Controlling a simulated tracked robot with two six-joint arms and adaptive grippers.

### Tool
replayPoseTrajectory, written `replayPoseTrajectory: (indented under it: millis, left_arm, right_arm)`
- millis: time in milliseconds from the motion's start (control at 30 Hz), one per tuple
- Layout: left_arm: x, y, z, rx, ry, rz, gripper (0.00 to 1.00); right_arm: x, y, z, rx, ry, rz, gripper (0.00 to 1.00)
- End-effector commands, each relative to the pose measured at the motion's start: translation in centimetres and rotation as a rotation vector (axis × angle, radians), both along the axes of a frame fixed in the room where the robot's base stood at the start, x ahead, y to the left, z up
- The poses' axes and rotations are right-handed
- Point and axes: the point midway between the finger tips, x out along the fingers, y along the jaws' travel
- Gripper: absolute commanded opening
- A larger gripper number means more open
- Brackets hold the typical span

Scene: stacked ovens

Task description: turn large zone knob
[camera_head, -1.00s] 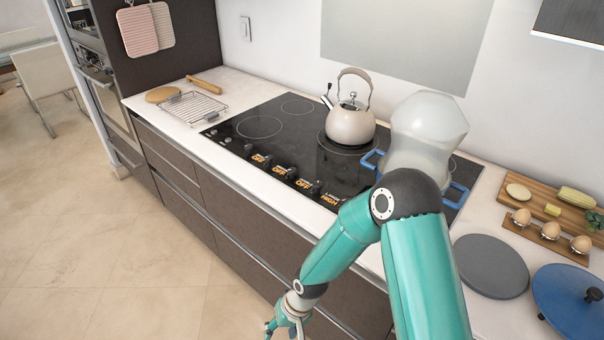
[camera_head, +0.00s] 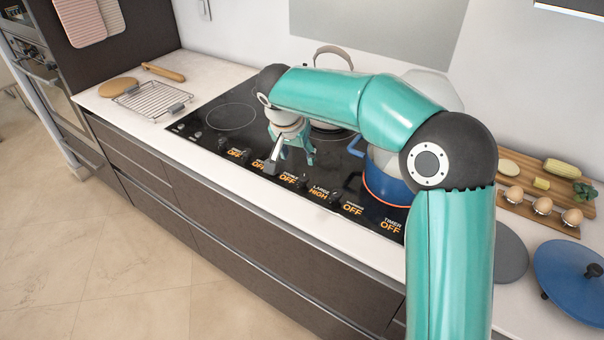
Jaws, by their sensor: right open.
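The large zone knob (camera_head: 335,197) is a small dark knob on the front strip of the black hob, beside the lit label "LARGE HIGH" (camera_head: 318,192). My right gripper (camera_head: 290,158) is open and empty, fingers pointing down over the hob's front part. It is to the left of and behind the large zone knob, apart from it. It is close to the knobs further left and partly covers them; I cannot tell whether it touches anything. My left gripper is not in view.
A kettle (camera_head: 333,55) is mostly hidden behind my right arm. A blue pot (camera_head: 385,187) stands on the hob's right side, on a zone with a glowing red ring. A wire rack (camera_head: 150,98) lies at left. A blue lid (camera_head: 570,280) and egg board (camera_head: 535,210) are at right.

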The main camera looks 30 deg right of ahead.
Motion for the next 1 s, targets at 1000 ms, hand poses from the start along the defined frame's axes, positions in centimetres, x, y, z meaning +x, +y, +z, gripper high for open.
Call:
replayPoseTrajectory:
  millis: [1000]
  left_arm:
    - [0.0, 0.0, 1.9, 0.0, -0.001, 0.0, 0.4]
  right_arm:
    - [2.9, -3.4, -11.1, 0.001, 0.0, 0.007, 0.55]
